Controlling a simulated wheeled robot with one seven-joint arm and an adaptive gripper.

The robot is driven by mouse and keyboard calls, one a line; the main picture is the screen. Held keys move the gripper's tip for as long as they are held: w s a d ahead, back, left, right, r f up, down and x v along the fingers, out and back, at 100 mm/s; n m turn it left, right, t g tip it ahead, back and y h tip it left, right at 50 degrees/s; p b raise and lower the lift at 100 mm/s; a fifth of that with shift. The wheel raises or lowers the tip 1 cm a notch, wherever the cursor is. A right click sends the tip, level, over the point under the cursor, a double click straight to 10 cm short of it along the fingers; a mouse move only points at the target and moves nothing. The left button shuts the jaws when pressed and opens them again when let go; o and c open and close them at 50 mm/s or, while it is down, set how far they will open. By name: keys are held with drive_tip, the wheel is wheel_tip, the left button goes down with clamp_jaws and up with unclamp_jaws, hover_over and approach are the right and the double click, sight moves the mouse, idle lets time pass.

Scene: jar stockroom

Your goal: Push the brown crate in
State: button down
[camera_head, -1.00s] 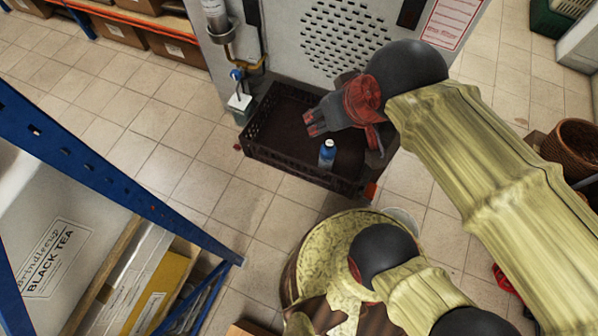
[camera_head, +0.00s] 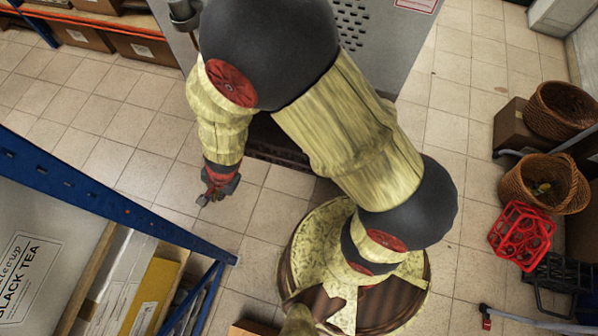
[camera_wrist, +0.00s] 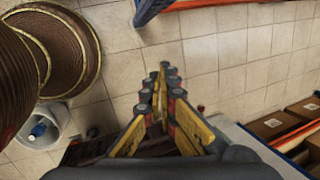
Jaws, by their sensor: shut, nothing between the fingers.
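The brown crate (camera_head: 278,153) is on the floor at the foot of a grey cabinet. In the head view my arm hides most of it, and only a strip of its slotted front shows. In the wrist view a dark piece of it (camera_wrist: 85,151) shows at the lower left, partly behind my gripper. My gripper (camera_head: 206,200) is shut and empty. It points down over the floor tiles, left of the crate's visible strip and apart from it. Its closed fingertips also show in the wrist view (camera_wrist: 162,70).
The grey cabinet (camera_head: 408,50) stands behind the crate. A blue rack post (camera_head: 120,205) is close on the left. A white bucket (camera_wrist: 40,128) with something blue in it stands near my base. Wicker baskets (camera_head: 540,185) and a red bottle carrier (camera_head: 521,236) are at the right.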

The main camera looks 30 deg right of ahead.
drive_tip(key=d+f+m+h, duration=0.5)
drive_tip(key=d+f+m, duration=0.3)
drive_tip(key=d+f, duration=0.2)
drive_tip(key=s+d+r+m+h, duration=0.3)
drive_tip(key=d+m+h, duration=0.3)
drive_tip(key=d, duration=0.4)
drive_tip(key=w+d+f+m+y+b, duration=0.1)
drive_tip(key=w+d+f+b, duration=0.3)
drive_tip(key=d+f+b, duration=0.3)
drive_tip(key=shift+d+f+m+g, duration=0.3)
drive_tip(key=shift+d+f, duration=0.4)
drive_tip(key=shift+f, duration=0.2)
drive_tip(key=w+d+p, duration=0.9)
drive_tip(key=w+d, duration=0.9)
drive_tip(key=shift+w+d, duration=0.4)
